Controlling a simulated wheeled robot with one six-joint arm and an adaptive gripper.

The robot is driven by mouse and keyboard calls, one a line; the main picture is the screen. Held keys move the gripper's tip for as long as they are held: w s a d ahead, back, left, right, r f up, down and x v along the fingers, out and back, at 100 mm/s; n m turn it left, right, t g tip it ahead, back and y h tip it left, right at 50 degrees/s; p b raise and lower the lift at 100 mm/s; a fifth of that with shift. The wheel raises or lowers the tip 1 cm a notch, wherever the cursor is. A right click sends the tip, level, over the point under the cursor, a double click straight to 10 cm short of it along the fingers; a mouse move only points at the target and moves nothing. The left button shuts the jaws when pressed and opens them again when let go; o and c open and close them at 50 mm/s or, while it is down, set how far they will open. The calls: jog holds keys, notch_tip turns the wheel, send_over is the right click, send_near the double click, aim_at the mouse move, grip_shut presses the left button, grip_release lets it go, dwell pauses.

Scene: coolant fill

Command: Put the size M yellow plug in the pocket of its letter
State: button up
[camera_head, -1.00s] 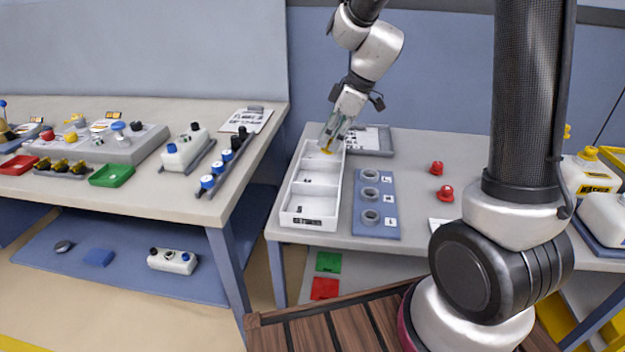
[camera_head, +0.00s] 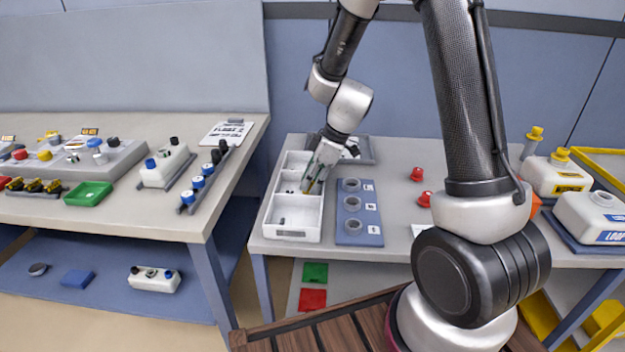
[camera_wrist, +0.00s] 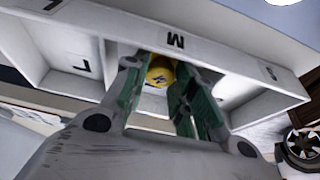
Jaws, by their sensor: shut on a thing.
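The yellow plug (camera_wrist: 160,73), with a dark letter on its top, sits between the green fingers of my gripper (camera_wrist: 160,88) in the wrist view. My gripper (camera_head: 309,188) is shut on it and reaches down over the middle pocket of the white tray (camera_head: 292,235). In the wrist view the tray wall (camera_wrist: 205,53) carries an M label (camera_wrist: 176,40) just beyond the plug. I cannot tell whether the plug touches the pocket floor. My fingers mostly hide it in the head view.
A blue block (camera_head: 360,236) with several grey rings stands close to the tray's right. Two red plugs (camera_head: 417,174) stand farther right on the table. A clipboard (camera_head: 361,145) lies behind the tray. White jugs (camera_head: 557,180) stand at the far right.

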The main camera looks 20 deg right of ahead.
jog(key=o, duration=0.7)
jog(key=v, duration=1.2)
jog(key=s+d+r+m+t+h, duration=0.1)
jog(key=s+d+r+m, duration=0.2)
jog(key=s, duration=0.4)
jog(key=s+d+r+m+h, duration=0.1)
jog(key=s+d+r+m, duration=0.3)
jog(key=s+m, duration=0.2)
jog(key=s+d+r+m+t+h, duration=0.1)
jog(key=s+d+r+m+h, duration=0.1)
jog(key=s, duration=0.8)
jog(key=shift+s+d+r+m+t, duration=0.15)
jog(key=shift+d+r+m, duration=0.25)
jog(key=shift+m, duration=0.25)
jog(key=shift+w+d+r+m+t, duration=0.15)
jog(key=shift+d+r+m, duration=0.15)
jog(key=shift+m, duration=0.35)
jog(key=shift+s, duration=0.1)
